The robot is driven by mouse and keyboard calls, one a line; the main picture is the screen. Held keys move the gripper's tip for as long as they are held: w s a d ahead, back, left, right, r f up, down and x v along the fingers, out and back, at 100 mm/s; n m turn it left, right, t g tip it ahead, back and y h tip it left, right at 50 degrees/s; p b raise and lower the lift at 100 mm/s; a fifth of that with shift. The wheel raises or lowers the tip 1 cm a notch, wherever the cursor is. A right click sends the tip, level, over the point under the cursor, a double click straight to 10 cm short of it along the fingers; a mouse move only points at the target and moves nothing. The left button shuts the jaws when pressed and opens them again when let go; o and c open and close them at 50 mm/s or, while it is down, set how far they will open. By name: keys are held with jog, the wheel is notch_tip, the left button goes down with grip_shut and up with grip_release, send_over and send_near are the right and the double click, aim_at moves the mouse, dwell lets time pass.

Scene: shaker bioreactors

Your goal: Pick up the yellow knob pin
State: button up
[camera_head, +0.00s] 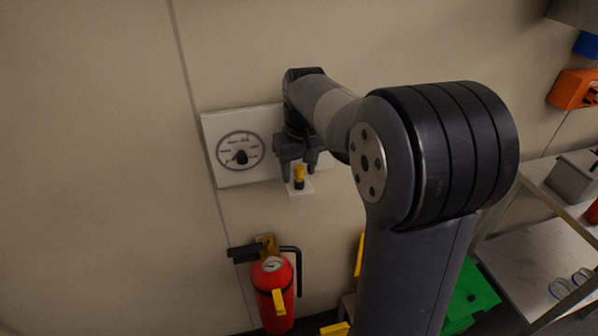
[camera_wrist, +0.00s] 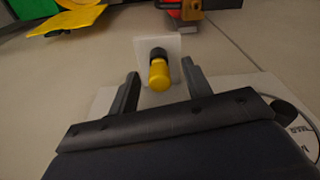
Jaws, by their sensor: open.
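The yellow knob pin (camera_head: 299,174) has a yellow head and a dark collar, and it sits on a small white plate (camera_head: 305,187) on the wall. My gripper (camera_head: 297,172) is open right at the pin in the head view. In the wrist view the pin (camera_wrist: 158,75) shows between and slightly beyond the two dark fingers of my gripper (camera_wrist: 160,88), with a gap on each side. The fingers do not appear to touch it.
A white panel with a round dial (camera_head: 240,148) is on the wall to the left. A red fire extinguisher (camera_head: 272,292) hangs below. A metal shelf (camera_head: 545,250) stands at the right, with a green item (camera_head: 472,297) on the floor side.

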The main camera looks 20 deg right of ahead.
jog(key=shift+c, duration=0.6)
grip_shut()
